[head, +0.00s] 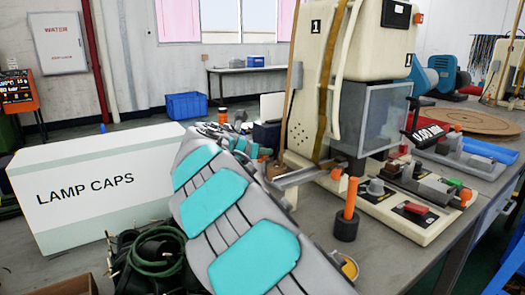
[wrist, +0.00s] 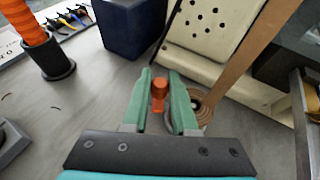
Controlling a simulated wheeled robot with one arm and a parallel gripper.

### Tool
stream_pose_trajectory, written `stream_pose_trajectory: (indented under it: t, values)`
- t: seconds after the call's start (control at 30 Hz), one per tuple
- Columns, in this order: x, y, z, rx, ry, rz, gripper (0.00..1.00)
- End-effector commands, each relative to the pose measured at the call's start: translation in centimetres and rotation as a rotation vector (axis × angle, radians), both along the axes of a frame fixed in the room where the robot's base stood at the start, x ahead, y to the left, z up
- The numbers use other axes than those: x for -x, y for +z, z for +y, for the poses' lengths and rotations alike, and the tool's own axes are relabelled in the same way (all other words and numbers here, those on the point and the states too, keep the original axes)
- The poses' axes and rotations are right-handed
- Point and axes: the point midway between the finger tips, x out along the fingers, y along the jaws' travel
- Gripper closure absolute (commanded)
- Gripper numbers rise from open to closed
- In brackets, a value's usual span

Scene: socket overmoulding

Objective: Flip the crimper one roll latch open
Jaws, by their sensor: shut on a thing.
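The crimper (head: 380,40), a cream machine marked 1, stands on the bench, and its perforated cream side (wrist: 215,35) shows in the wrist view. My gripper (wrist: 160,78) has its green fingers on either side of a small orange grip, which I take to be the roll latch (wrist: 158,92), and is shut on it. The grip stands beside a brown strip roll (wrist: 203,104), partly hidden by the right finger. In the head view my teal and white arm reaches toward the machine's left side and hides the latch.
An orange-handled tool stands in a black cup (head: 346,228) at the bench front. In the wrist view, a dark blue box (wrist: 130,25) is beyond the fingers and another black cup (wrist: 55,60) is at left. A LAMP CAPS box (head: 100,185) stands left of my arm.

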Motion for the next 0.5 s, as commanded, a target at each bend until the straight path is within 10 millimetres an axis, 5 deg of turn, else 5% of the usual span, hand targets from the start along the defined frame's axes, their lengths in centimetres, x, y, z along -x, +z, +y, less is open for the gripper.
stream_pose_trajectory:
  t: [0.2,0.23,0.5]
  values:
    - [-0.04,0.07,0.04,0.001,0.002,-0.002,1.0]
    - [-0.04,0.07,0.04,0.001,0.003,-0.002,0.72]
    - [-0.02,0.06,0.01,0.001,0.002,-0.001,0.44]
